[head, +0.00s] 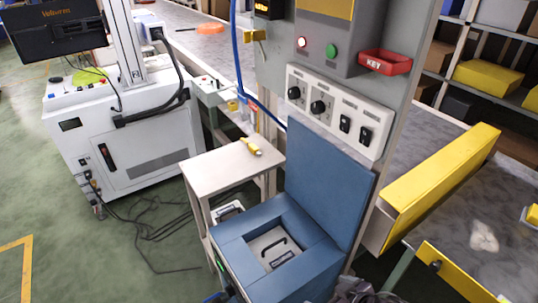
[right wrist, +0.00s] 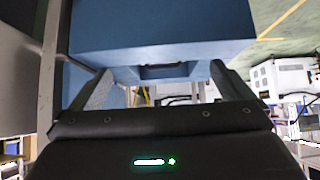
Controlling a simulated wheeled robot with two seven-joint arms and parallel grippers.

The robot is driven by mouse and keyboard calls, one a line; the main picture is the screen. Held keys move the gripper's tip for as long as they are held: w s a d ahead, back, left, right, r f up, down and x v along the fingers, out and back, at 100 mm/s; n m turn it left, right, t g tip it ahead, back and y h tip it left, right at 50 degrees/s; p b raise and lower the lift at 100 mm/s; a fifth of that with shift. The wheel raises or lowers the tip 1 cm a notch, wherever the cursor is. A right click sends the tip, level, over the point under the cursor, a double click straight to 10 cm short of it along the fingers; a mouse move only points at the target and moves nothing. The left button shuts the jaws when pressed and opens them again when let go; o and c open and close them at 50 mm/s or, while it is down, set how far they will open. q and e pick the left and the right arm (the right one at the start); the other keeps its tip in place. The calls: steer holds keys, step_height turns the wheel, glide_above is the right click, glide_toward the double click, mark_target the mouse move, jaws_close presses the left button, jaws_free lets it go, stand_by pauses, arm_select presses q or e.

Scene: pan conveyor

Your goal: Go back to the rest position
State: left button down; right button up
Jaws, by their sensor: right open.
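My right gripper (right wrist: 163,80) is open in the right wrist view, its two grey fingers spread apart in front of a blue surface. A dark slot or handle (right wrist: 165,70) shows between the fingers, and nothing is visibly gripped. I cannot tell whether the fingers touch the blue surface. In the head view, a blue box (head: 318,258) stands at the bottom centre with its tall blue lid (head: 325,180) upright. A grey panel with a dark handle (head: 273,247) lies in its recess. My left gripper is not in view.
A small pale table (head: 215,172) with a yellow object (head: 251,146) stands left of the box. A grey control panel (head: 338,112) rises behind it. A long yellow guard (head: 440,185) lies right. A white machine (head: 125,150) stands at left; green floor (head: 60,225) is open there.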

steer(key=s+d+f+m+g+h, duration=0.15)
steer(key=d+f, duration=0.25)
steer(key=f, duration=0.4)
steer(key=s+d+f+m+h, duration=0.1)
steer(key=s+d+f, duration=0.15)
steer(key=f, duration=0.45)
steer(key=s+d+f+m+g+h, duration=0.15)
steer(key=d+f, duration=0.25)
steer(key=f, duration=0.4)
steer(key=s+a+f+g, duration=0.1)
steer(key=s+f, duration=0.4)
steer(key=s, duration=0.3)
steer(key=s+a+f+g, duration=0.1)
steer(key=s+f, duration=0.4)
steer(key=s, duration=0.4)
steer(key=s+f+g+h, duration=0.1)
steer(key=s+f, duration=0.4)
steer(key=s, duration=0.3)
steer(key=shift+s+a+f+g, duration=0.15)
steer(key=shift+s+a+g, duration=0.15)
steer(key=shift+s+a, duration=0.1)
